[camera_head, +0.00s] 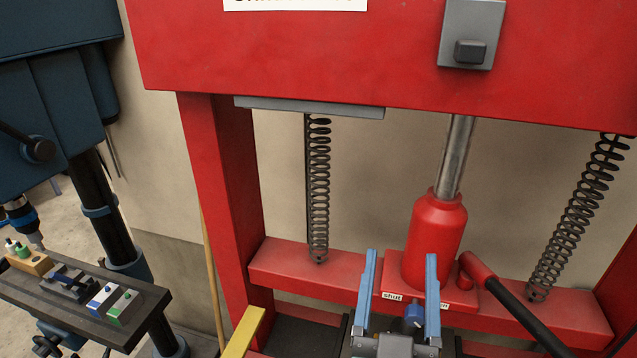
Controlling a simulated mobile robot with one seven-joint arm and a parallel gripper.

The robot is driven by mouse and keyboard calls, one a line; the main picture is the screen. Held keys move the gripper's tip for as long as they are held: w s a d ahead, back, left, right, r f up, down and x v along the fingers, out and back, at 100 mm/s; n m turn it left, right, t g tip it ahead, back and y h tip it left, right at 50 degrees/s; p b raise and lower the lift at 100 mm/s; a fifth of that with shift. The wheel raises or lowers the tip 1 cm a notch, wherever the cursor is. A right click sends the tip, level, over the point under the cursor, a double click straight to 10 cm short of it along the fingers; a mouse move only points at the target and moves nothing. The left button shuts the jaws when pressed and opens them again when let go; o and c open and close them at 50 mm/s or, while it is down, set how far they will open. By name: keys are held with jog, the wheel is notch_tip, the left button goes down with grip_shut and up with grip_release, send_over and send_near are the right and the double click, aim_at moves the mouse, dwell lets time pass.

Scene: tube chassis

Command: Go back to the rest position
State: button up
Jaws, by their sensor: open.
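My gripper (400,290) is at the bottom centre-right of the head view. Its two blue fingers point up, wide apart, with nothing between them that I can see held. In the picture it stands in front of the red bottle jack (434,240) and the lower red beam of a press. I cannot tell the exact gap between the fingers and the jack. A label reading "shut" shows at the jack's base, partly hidden by the fingers.
The red press frame (215,190) has two coil springs (318,190) and a black-handled lever (520,315) right of my gripper. A yellow bar (243,333) stands at lower left. A dark drill press (55,110) with small items on its table (30,290) stands far left.

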jog(key=s+a+r+t+y, duration=0.1)
jog(key=s+a+r+t, duration=0.1)
jog(key=r, duration=0.8)
jog(key=s+a+r+n+t+y, duration=0.1)
jog(key=a+r, duration=0.3)
jog(key=r, duration=0.7)
jog(key=s+a+r+t+y, duration=0.2)
jog(key=s+a+r+t, duration=0.1)
jog(key=r, duration=0.8)
jog(key=shift+s+a+r+t+y, duration=0.25)
jog(key=shift+s+a+t+y, duration=0.15)
